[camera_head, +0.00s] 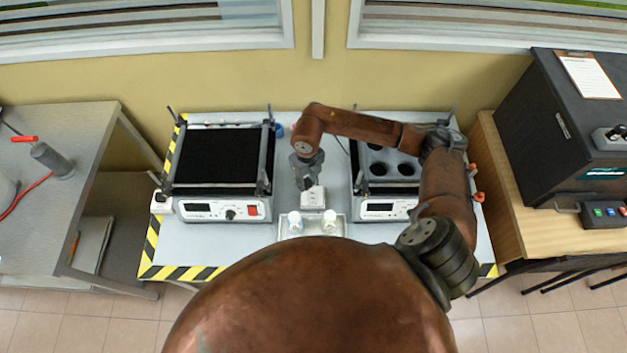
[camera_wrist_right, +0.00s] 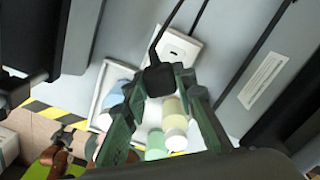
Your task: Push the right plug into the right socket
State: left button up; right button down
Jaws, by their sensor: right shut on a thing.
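My right gripper (camera_head: 307,186) reaches down over the middle of the table, just behind the white socket box (camera_head: 314,198). In the right wrist view my right gripper (camera_wrist_right: 166,80) is shut on a black plug (camera_wrist_right: 157,81) with a dark cable running up from it. The white socket box (camera_wrist_right: 176,45) shows behind the plug in that view. The plug overlaps the box's lower edge there, and I cannot tell whether they touch. The plug is too small to make out in the head view. My left gripper is not in view.
A white tray (camera_head: 285,231) with small bottles (camera_head: 329,221) stands in front of the socket box. A device with a black top (camera_head: 217,157) stands left, and one with round wells (camera_head: 383,209) stands right, partly behind my arm. The gap between them is narrow.

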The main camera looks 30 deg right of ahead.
aim_at(313, 196)
jog(key=m, duration=0.3)
jog(key=d+m+p, duration=0.1)
jog(key=shift+s+f, duration=0.2)
jog(key=shift+f, duration=0.2)
jog(key=m, duration=0.2)
jog(key=f+m, duration=0.1)
jog(key=shift+s+d+m+p, duration=0.1)
jog(key=shift+d+m+p, duration=0.2)
jog(key=shift+d+m, duration=0.1)
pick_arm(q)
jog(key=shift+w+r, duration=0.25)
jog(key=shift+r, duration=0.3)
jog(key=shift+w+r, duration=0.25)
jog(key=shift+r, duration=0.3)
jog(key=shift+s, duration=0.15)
pick_arm(e)
jog(key=shift+f+b, duration=2.05)
jog(key=shift+f, duration=0.85)
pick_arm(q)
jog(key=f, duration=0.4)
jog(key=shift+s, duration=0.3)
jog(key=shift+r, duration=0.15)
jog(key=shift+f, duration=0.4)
pick_arm(e)
jog(key=shift+f, duration=0.6)
